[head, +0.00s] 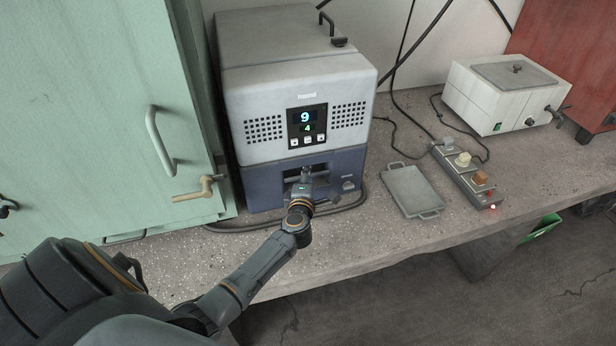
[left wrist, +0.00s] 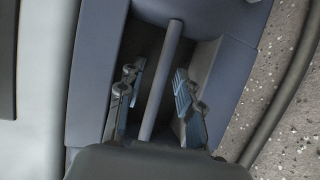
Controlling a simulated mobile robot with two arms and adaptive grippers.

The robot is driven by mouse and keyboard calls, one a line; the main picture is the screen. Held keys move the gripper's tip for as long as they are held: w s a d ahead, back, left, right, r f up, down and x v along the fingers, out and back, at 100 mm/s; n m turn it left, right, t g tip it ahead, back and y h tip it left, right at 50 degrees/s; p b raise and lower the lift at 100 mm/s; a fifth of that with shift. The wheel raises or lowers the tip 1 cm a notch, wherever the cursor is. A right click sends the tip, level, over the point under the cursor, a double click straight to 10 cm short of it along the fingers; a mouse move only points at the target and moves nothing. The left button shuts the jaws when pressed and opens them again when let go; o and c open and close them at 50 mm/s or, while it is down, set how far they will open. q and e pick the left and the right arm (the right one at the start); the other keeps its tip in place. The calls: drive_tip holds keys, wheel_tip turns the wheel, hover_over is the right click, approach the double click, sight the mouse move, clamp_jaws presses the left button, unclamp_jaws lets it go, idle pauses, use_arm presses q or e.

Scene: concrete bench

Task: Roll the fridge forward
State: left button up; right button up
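The fridge appears to be the boxy unit (head: 300,77) at the back of the bench, with a pale grey upper body, a blue lower front and a display reading 9 and 4. A recess in its blue front holds a bar handle, which crosses the left wrist view (left wrist: 168,55). My left gripper (head: 304,179) reaches into this recess. In the left wrist view its fingers (left wrist: 158,76) stand on either side of the bar, with gaps showing, so it is open around the bar. My right gripper is not in view.
A green cabinet (head: 85,100) stands close on the left. A grey tray (head: 412,190), a switch box (head: 466,180) and a white bath (head: 500,100) are to the right. A thick cable (left wrist: 290,90) runs around the unit's base. The bench (head: 350,235) in front is mostly clear.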

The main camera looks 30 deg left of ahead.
use_arm(q)
clamp_jaws()
drive_tip(key=shift+s, duration=0.1)
